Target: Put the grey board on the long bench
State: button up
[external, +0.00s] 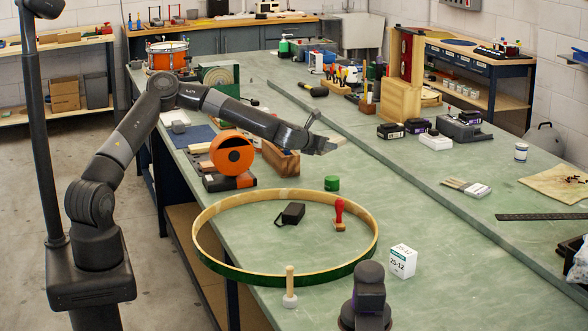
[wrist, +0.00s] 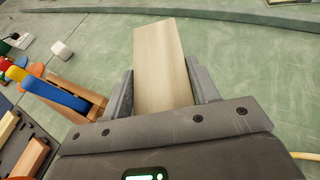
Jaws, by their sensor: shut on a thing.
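My gripper (external: 322,146) is over the long green-topped bench (external: 430,240), with the arm reached out across it. In the wrist view my gripper (wrist: 160,85) has a finger on each side of a flat pale grey-beige board (wrist: 158,60) and is shut on it. The board sticks out past the fingertips, and its near end is hidden by the gripper body. In the external view only a small pale part of the board (external: 337,141) shows beside the gripper. The board appears to be above the bench top; the exact gap cannot be told.
A wooden box (external: 281,158) and an orange round tool (external: 232,153) stand left of the gripper. A tool block (external: 338,85) stands behind. Bare bench lies right of the gripper.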

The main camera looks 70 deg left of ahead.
jog(key=w+a+n+g+y, duration=0.1)
jog(key=a, duration=0.1)
jog(key=w+a+n+g+y, duration=0.1)
jog(key=w+n+g+y, duration=0.1)
jog(key=w+a+n+g+y, duration=0.1)
jog(key=w+a+n, duration=0.1)
jog(key=shift+a+r+y, duration=0.3)
jog(key=shift+r, duration=0.05)
jog(key=shift+w+r+n+g+y, duration=0.15)
jog(key=shift+r+n+g+y, duration=0.35)
jog(key=shift+r+n+g, duration=0.5)
jog(key=shift+g, duration=0.3)
jog(key=f, duration=0.5)
jog(key=shift+a+f, duration=0.2)
jog(key=shift+a, duration=0.15)
send_over(320, 168)
jog(key=f, duration=0.6)
jog(key=shift+w+a+f, duration=0.1)
jog(key=shift+a+f, duration=0.1)
jog(key=shift+f, duration=2.2)
jog(key=shift+f, duration=0.1)
jog(key=o, duration=1.1)
